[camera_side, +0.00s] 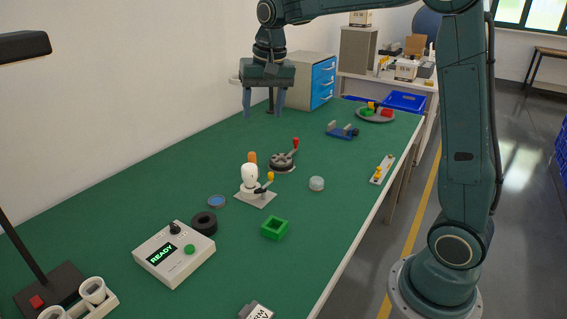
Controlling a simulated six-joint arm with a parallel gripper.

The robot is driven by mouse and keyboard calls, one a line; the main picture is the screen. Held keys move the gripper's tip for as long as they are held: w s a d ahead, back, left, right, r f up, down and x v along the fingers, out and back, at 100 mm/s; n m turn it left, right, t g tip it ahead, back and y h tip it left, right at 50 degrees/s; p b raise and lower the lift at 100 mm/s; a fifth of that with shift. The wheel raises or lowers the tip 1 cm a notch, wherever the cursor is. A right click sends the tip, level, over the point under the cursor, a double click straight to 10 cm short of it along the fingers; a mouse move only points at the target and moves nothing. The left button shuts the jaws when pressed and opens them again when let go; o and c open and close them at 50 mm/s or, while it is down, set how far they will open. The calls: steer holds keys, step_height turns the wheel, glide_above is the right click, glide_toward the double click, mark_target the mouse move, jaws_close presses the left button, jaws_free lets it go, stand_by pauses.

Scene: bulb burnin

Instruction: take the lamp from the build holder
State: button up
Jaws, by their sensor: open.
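The lamp (250,175) is a small white bulb shape that stands upright in the middle of the green bench. An orange piece (252,157) shows at its top; I cannot tell whether it is part of the lamp or behind it. The lamp stands on what looks like the build holder, a light grey plate (262,202) with a yellow-handled toggle clamp (267,181) at its right side. Whether the clamp grips the lamp is too small to tell. My gripper (264,112) is open and empty, fingers pointing down, high above the bench and beyond the lamp.
Near the holder are a red-handled clamp (283,161), a pale round cap (316,183), a green square block (274,228), a blue disc (217,201) and a black ring (204,223). A box reading READY (174,254) stands in front. A blue vise (342,131) is farther back.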

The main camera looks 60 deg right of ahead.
steer(key=w+d+f+m+g, duration=0.1)
steer(key=w+d+f+m, duration=0.2)
steer(key=w+d+f, duration=0.4)
steer(key=m+g, duration=0.1)
steer(key=m, duration=0.1)
glide_toward(249, 176)
step_height(249, 176, up, 2)
steer(key=w+d, duration=0.2)
steer(key=d, duration=0.1)
steer(key=shift+s+a+r, duration=0.1)
steer(key=shift+s+a, duration=0.1)
steer(key=shift+a, duration=0.05)
steer(key=shift+f, duration=4.3)
steer(key=shift+a+f, duration=0.1)
steer(key=shift+f, duration=2.5)
steer(key=c, duration=0.7)
